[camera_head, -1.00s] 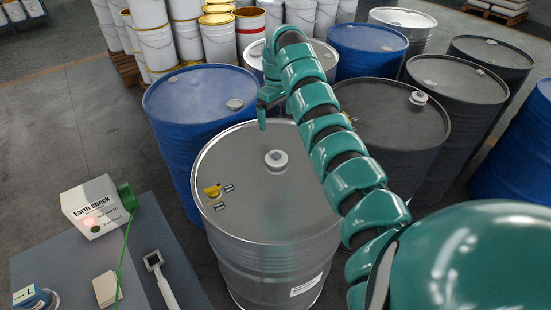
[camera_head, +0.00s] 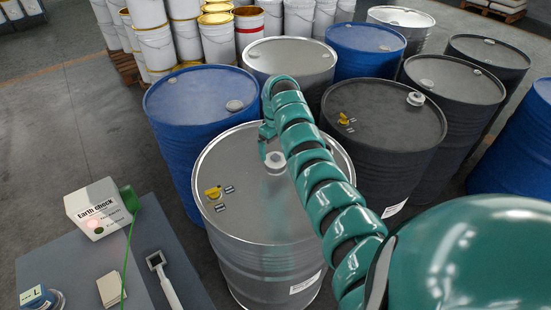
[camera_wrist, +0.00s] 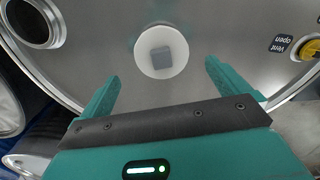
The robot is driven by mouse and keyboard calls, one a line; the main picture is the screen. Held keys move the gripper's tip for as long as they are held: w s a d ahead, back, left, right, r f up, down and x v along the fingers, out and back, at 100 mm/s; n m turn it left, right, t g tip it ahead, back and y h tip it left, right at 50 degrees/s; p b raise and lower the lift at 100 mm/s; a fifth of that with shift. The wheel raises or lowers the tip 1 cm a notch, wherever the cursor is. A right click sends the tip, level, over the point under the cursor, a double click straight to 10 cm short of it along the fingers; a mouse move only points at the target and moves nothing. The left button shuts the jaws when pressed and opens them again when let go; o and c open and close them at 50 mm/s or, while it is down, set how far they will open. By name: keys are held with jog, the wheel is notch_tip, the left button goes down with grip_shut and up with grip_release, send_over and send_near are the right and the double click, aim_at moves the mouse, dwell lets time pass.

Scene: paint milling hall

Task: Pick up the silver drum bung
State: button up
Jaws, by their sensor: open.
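My gripper (camera_head: 265,147) is low over the lid beside the bung, partly hidden by my arm. In the wrist view my gripper (camera_wrist: 158,76) is open, its two green fingers pointing toward the bung, one to each side. Nothing is between the fingers, and the bung lies just beyond the tips.
A yellow vent cap (camera_head: 212,193) and small labels are on the same lid; a dark round opening (camera_wrist: 33,22) shows in the wrist view. Blue drums (camera_head: 190,115) and dark drums (camera_head: 385,115) stand close around. A grey bench with an earth check box (camera_head: 98,208) is front left.

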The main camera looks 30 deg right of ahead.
aim_at(275, 156)
jog(key=f+p, duration=0.2)
jog(key=f, duration=0.1)
jog(key=shift+s+a+f, duration=0.1)
jog(key=shift+s+f, duration=0.1)
jog(key=shift+s, duration=0.15)
jog(key=shift+w+f, duration=0.15)
jog(key=shift+f, duration=0.85)
jog(key=shift+c, duration=0.4)
jog(key=c, duration=1)
